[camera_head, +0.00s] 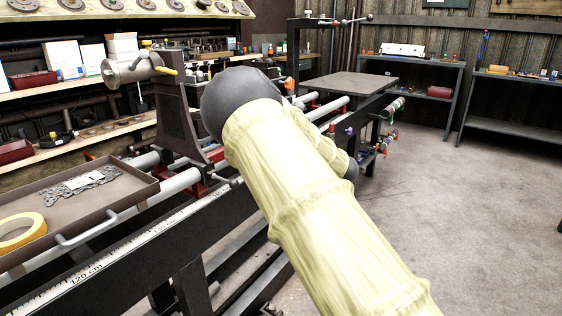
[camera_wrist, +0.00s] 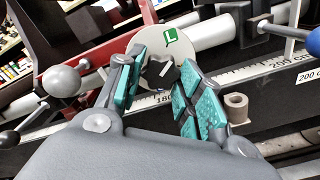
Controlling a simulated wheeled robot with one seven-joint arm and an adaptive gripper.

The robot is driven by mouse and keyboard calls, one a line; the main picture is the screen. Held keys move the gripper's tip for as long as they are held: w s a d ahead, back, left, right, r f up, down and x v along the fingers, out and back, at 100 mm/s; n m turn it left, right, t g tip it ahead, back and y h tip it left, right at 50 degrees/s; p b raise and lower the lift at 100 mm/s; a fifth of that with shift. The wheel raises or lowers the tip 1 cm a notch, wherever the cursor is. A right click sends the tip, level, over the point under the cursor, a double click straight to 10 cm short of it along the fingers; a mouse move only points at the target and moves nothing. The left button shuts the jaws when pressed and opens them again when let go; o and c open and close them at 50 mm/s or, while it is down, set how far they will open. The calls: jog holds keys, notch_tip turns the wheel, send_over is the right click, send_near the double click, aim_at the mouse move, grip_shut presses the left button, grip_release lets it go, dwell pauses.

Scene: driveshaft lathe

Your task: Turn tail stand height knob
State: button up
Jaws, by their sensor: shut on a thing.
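In the wrist view, a black knob (camera_wrist: 161,73) sits in front of a pale round disc (camera_wrist: 158,50) with a green square marked "L". My gripper (camera_wrist: 164,66) has its two teal-padded fingers on either side of this knob and is shut on it. The disc is partly hidden by the fingers. In the head view my arm covers the gripper and the knob, so neither shows there.
A grey ball-ended lever (camera_wrist: 62,80) and red parts (camera_wrist: 100,75) are left of my fingers. A measuring scale (camera_wrist: 245,73) runs behind, with a small brown cylinder (camera_wrist: 236,107) and blue handle (camera_wrist: 314,42) at right. Open floor (camera_head: 440,200) lies right of the lathe.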

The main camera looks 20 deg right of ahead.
jog(key=shift+d+f+n+b, duration=0.1)
jog(key=shift+f+n+b, duration=0.05)
jog(key=shift+n+b, duration=0.9)
jog(key=o, duration=1)
jog(key=v, duration=1.2)
